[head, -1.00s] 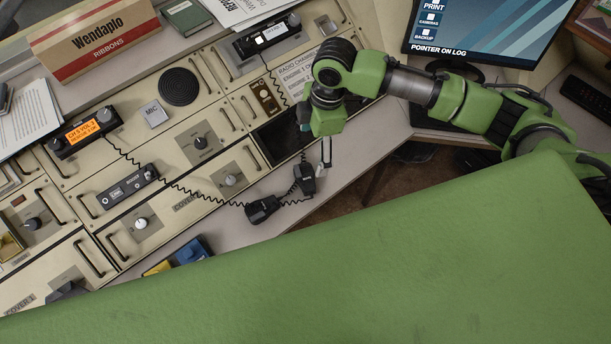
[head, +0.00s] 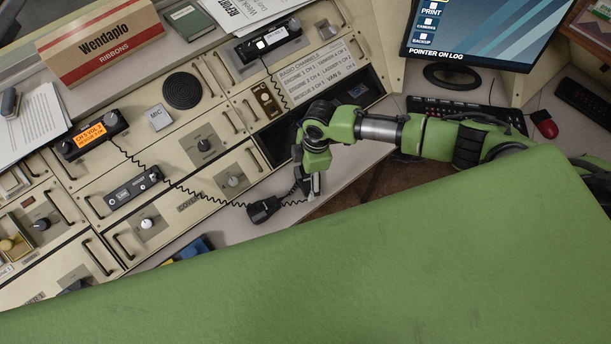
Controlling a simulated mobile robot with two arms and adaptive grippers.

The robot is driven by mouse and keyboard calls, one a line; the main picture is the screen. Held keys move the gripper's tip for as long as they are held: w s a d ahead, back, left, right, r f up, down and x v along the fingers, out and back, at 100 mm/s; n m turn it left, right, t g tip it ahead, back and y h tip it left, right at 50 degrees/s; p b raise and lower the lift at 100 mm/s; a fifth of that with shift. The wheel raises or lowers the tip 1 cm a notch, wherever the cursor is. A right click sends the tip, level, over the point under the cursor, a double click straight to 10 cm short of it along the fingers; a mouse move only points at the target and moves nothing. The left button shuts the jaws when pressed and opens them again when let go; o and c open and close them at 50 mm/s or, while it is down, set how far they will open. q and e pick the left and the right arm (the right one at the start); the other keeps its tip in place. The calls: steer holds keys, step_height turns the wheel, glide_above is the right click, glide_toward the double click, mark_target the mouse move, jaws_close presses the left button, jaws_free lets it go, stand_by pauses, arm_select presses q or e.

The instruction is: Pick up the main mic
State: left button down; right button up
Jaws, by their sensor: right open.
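Two black hand mics lie close together on the narrow light ledge at the front of the console. The left mic (head: 265,209) hangs on a coiled cord that runs to the radio with the orange display (head: 90,134). The other mic (head: 302,181) lies just right of it and is partly covered by my right gripper (head: 312,194). I cannot read which one is the main mic. My right gripper points down, open, right beside the right-hand mic; whether they touch is unclear. My left gripper is out of view.
A second radio (head: 268,42) sits at the upper console, with a cord running down behind my arm. A monitor (head: 480,30), black keyboard (head: 462,114) and red mouse (head: 544,124) are at right. A large green surface fills the foreground. A blue object (head: 194,249) lies on the ledge, left.

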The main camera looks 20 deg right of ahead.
steer(key=shift+f, duration=0.15)
steer(key=c, duration=1.3)
